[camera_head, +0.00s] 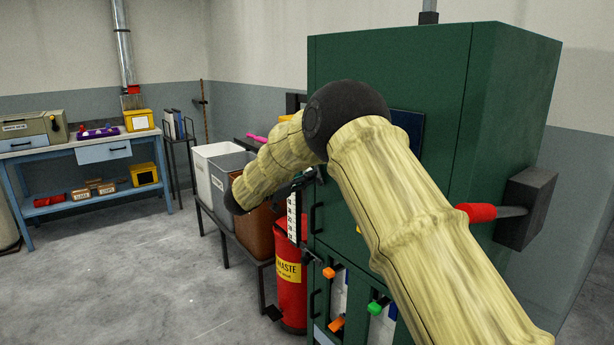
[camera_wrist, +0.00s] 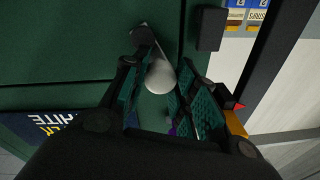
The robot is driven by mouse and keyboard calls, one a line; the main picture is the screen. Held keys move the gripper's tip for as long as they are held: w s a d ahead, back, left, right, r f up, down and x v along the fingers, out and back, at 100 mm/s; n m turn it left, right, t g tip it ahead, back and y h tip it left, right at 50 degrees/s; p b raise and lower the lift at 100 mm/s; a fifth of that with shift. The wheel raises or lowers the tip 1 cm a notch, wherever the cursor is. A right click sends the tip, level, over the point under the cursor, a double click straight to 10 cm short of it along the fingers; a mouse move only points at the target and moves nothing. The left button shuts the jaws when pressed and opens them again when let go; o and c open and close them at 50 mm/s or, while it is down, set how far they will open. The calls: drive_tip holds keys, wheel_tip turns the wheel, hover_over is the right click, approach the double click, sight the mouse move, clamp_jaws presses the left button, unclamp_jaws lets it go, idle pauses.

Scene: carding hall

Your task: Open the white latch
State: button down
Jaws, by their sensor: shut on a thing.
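The white latch (camera_wrist: 160,76) shows in the wrist view as a rounded white lever end, attached at a dark pivot (camera_wrist: 143,37) on a green panel (camera_wrist: 90,45). My gripper (camera_wrist: 159,88) has one dark-teal pad on each side of the white end and is shut on it. The fingers partly hide the lower part of the latch. A dark blue sign (camera_wrist: 42,126) with tilted lettering, partly readable as "HITE", sits at lower left. In the head view, my arm hides the latch, and I cannot make out the gripper clearly.
The green cabinet (camera_head: 390,70) stands at right, with a red-gripped lever (camera_head: 476,212) on its side. Orange (camera_head: 329,272) and green (camera_head: 376,308) latches sit lower on its front. A red waste bin (camera_head: 289,295) and a rack of bins (camera_head: 202,165) stand beside it. Floor at left is clear.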

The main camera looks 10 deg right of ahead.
drive_tip(key=c, duration=1.1)
unclamp_jaws()
drive_tip(key=shift+a, duration=0.1)
drive_tip(key=v, duration=1.1)
drive_tip(key=shift+s+a, duration=0.15)
drive_tip(key=shift+a, duration=0.25)
drive_tip(key=shift+f, duration=0.1)
